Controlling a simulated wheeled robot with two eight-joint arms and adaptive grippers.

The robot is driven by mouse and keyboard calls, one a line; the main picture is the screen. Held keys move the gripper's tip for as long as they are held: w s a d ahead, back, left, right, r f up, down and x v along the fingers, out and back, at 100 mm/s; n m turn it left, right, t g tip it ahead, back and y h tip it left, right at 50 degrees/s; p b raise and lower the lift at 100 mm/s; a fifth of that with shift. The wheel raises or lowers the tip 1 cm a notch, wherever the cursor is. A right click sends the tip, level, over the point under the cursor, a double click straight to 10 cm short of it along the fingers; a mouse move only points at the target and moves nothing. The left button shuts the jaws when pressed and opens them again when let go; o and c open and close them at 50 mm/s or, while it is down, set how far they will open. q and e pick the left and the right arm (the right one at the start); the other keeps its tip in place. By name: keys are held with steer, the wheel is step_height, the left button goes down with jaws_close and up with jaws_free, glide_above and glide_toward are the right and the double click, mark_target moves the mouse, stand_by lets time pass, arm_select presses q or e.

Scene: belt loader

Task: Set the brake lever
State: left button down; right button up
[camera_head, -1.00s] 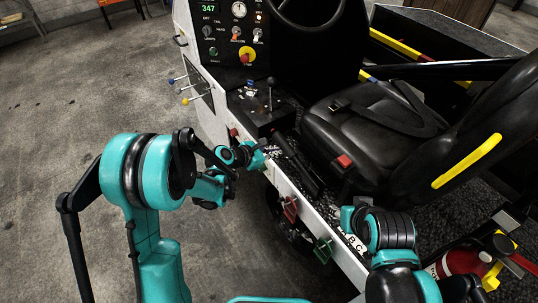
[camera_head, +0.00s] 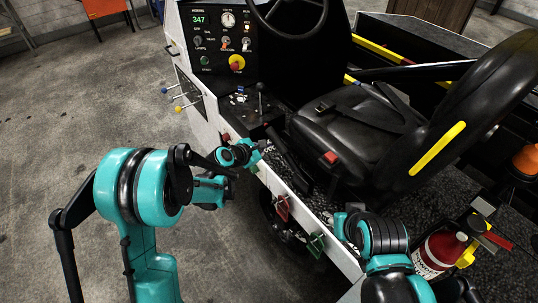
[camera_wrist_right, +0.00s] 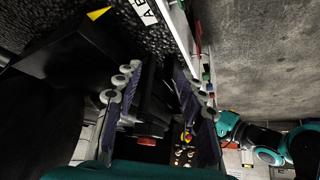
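A black lever, which looks like the brake lever (camera_head: 288,152), stands tilted between the control console and the seat of the loader. My left gripper (camera_head: 259,150) is beside the loader's white side panel, left of this lever. Its fingers are too small and dark to tell if they are open. My right arm reaches in at the lower right of the head view, where its fingers are hidden. In the right wrist view my right gripper (camera_wrist_right: 163,85) has its two padded fingers spread apart. Dark parts of the loader show between and beyond them; I see nothing gripped.
The black seat (camera_head: 350,135) and steering wheel (camera_head: 290,15) fill the cab. A short black-knobbed stick (camera_head: 260,98) stands on the console. Red (camera_head: 282,207) and green (camera_head: 316,245) handles stick out of the side panel. A fire extinguisher (camera_head: 440,252) is near my right arm. Open floor lies left.

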arm_select(q)
steer(key=s+d+r+m+t+y, duration=0.1)
steer(key=s+d+r+m+t, duration=0.3)
steer(key=r, duration=0.5)
steer(key=shift+s+m, duration=0.4)
steer(key=shift+s, duration=0.3)
arm_select(e)
steer(key=shift+r, duration=0.35)
arm_select(q)
steer(key=shift+d+r, duration=0.1)
steer(key=shift+d, duration=0.1)
arm_select(e)
steer(key=shift+a, duration=0.1)
arm_select(q)
steer(key=shift+s, duration=0.1)
